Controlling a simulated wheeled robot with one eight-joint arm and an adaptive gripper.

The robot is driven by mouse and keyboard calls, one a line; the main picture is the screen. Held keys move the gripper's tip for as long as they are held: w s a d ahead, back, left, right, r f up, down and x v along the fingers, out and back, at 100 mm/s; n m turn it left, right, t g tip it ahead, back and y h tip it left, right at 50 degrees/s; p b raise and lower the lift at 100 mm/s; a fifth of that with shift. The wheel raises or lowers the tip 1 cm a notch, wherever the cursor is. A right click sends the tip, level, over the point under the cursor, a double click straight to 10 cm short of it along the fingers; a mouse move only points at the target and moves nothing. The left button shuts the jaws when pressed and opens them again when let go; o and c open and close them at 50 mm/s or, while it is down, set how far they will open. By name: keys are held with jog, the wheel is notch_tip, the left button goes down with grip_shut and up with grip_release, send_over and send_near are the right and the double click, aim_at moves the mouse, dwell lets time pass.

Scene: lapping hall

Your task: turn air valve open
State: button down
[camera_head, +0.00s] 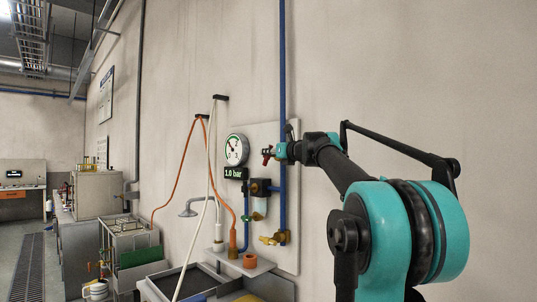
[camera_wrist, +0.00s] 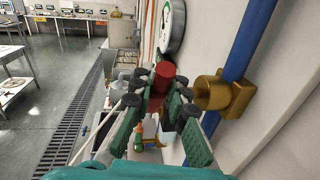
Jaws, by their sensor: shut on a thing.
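The air valve's red handle (camera_wrist: 165,72) is between the green-padded fingers of my gripper (camera_wrist: 163,92) in the wrist view. The gripper is shut on it. The brass valve body (camera_wrist: 213,94) sits on the blue air pipe (camera_wrist: 250,42), just right of the fingers; the right finger hides how handle and body join. In the head view my gripper (camera_head: 271,152) reaches the wall panel from the right, and a bit of the red handle (camera_head: 266,158) shows at its tips. The arm's end hides the valve body there. A round gauge (camera_head: 237,149) hangs left of the gripper, above a display reading 1.0 bar (camera_head: 234,173).
Orange and white hoses (camera_head: 183,168) hang to the left. A grey shelf (camera_head: 240,262) juts out under the panel. In the wrist view, open floor (camera_wrist: 60,65) lies to the left.

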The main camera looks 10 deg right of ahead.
jog(key=shift+r, duration=0.1)
jog(key=shift+w+a+n+g+h, duration=0.15)
jog(key=shift+g+h, duration=0.2)
jog(key=shift+g, duration=0.35)
jog(key=shift+w+n+g+h, duration=0.15)
jog(key=shift+g+h, duration=0.2)
jog(key=shift+g, duration=0.35)
jog(key=shift+g+h, duration=0.4)
jog(key=shift+g, duration=0.1)
jog(key=shift+s, duration=0.1)
jog(key=c, duration=1.5)
grip_release()
jog(key=shift+o, duration=0.2)
